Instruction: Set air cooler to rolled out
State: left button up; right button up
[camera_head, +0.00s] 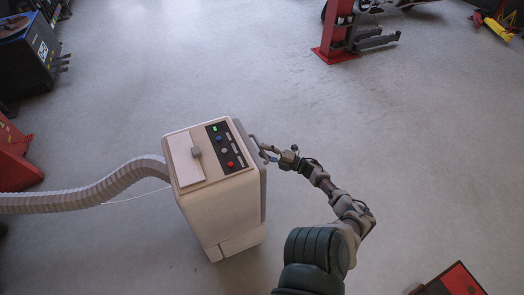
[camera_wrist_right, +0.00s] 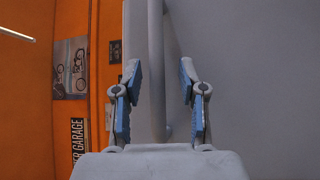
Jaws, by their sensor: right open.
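The air cooler (camera_head: 218,210) is a cream box standing upright on the floor in the middle of the head view. Its top has a control panel (camera_head: 225,146) with a green light and coloured buttons, and a lid with a grey knob. A ribbed hose (camera_head: 90,190) runs from it to the left. My right gripper (camera_head: 264,151) is at the cooler's right side near the top, partly hidden. In the right wrist view my right gripper (camera_wrist_right: 159,70) is open, with a pale upright bar (camera_wrist_right: 157,50) showing between its fingers. I cannot tell whether they touch it. My left gripper is out of view.
A red lift post (camera_head: 335,35) stands at the back. Dark equipment (camera_head: 25,60) and a red object (camera_head: 15,155) are at the left. Another red-topped object (camera_head: 455,282) is at bottom right. The grey floor behind and right of the cooler is mostly clear.

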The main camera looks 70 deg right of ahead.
jog(key=s+f, duration=0.1)
jog(key=s, duration=0.9)
jog(key=shift+s+a+f, duration=0.2)
jog(key=shift+a+f, duration=0.1)
jog(key=shift+f, duration=0.1)
